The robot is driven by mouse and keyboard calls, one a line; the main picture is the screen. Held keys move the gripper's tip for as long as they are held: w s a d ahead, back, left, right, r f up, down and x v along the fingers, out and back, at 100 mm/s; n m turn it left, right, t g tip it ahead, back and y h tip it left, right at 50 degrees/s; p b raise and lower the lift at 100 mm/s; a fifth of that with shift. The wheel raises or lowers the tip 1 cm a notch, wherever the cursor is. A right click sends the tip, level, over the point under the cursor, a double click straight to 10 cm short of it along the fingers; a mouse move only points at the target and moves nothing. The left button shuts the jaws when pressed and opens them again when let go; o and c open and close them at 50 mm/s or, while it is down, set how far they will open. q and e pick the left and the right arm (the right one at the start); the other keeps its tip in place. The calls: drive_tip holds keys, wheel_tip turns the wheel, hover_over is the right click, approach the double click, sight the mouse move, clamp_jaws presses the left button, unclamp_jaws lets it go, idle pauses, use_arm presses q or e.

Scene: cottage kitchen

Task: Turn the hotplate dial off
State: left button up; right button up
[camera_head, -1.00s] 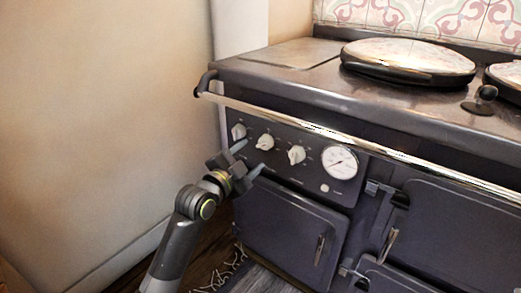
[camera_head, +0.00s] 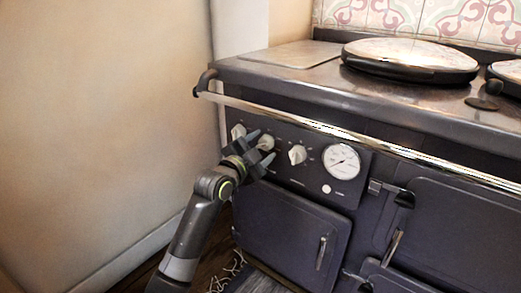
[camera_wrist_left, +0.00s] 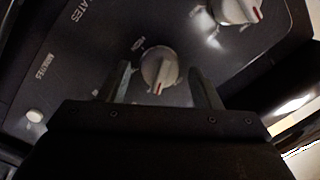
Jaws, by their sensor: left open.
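A row of 3 white dials sits on the dark front panel of the range. My left gripper (camera_head: 262,147) is open, with its fingertips at the middle dial (camera_head: 266,142). In the left wrist view a white dial (camera_wrist_left: 160,67) with a red mark lies between the two spread fingers, with a gap on each side. I cannot tell how far the fingertips reach around it. The left dial (camera_head: 238,131) and right dial (camera_head: 297,155) are clear of the gripper. Only part of the panel lettering is legible, so I cannot tell from it which dial is the hotplate's.
A shiny rail (camera_head: 340,132) runs along the range's front edge, just above the dials. A round gauge (camera_head: 341,161) is right of them. An oven door (camera_head: 290,232) lies below. A round lid (camera_head: 410,58) covers part of the top. A bare wall (camera_head: 100,120) stands left.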

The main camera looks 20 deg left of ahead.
use_arm(q)
drive_tip(key=c, duration=1)
drive_tip(key=shift+p, duration=0.3)
